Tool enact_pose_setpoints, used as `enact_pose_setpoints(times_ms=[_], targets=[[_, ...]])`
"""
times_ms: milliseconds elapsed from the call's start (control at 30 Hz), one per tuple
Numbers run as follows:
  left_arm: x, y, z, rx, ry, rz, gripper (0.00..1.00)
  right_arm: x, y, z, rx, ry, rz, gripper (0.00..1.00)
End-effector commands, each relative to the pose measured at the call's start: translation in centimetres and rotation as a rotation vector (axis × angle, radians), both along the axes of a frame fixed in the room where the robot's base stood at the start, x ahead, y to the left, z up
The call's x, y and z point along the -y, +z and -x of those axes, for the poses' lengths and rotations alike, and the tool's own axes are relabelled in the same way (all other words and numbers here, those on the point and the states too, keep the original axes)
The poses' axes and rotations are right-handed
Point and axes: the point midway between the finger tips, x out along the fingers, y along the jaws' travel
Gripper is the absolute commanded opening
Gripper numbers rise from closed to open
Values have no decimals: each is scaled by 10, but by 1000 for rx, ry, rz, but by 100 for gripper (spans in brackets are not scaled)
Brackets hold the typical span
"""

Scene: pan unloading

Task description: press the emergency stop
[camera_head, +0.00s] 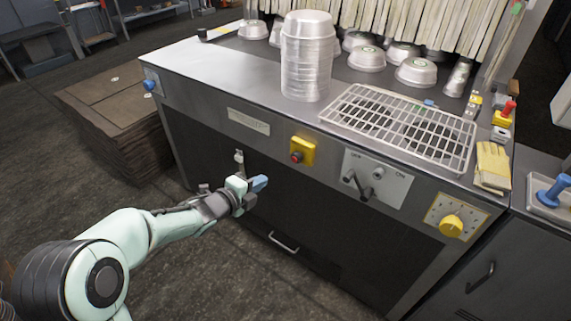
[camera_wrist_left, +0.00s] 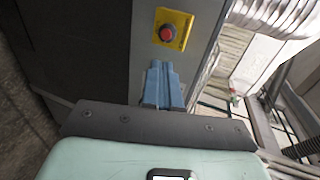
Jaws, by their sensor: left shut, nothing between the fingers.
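The emergency stop is a red button (camera_head: 297,156) on a yellow box on the front face of the metal machine (camera_head: 215,85). In the left wrist view the red button (camera_wrist_left: 168,33) shows on its yellow plate just beyond the fingertips. My left gripper (camera_head: 260,183) is shut, with its blue fingers together and nothing between them. It is in front of the machine, to the left of the button and lower in the head view, apart from it. In the left wrist view the fingers (camera_wrist_left: 161,70) point towards the button. My right gripper is not in view.
A stack of metal pans (camera_head: 306,60) and a wire rack (camera_head: 400,125) are on the machine top. A lever panel (camera_head: 377,178) and a yellow knob (camera_head: 452,225) are right of the button. A drawer handle (camera_head: 284,243) is below. Brown sheets (camera_head: 115,110) are stacked at left.

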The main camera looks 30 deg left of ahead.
Motion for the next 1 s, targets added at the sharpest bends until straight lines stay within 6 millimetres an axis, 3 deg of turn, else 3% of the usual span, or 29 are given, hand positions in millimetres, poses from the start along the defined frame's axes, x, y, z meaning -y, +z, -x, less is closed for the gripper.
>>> enact_pose_setpoints(times_ms=[367,800,1000], targets=[[1,-4,-9,-3,1,5,0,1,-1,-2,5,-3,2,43],[8,-33,-92,-4,0,7,0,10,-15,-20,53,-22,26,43],[10,-32,-122,-3,1,7,0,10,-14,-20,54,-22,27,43]])
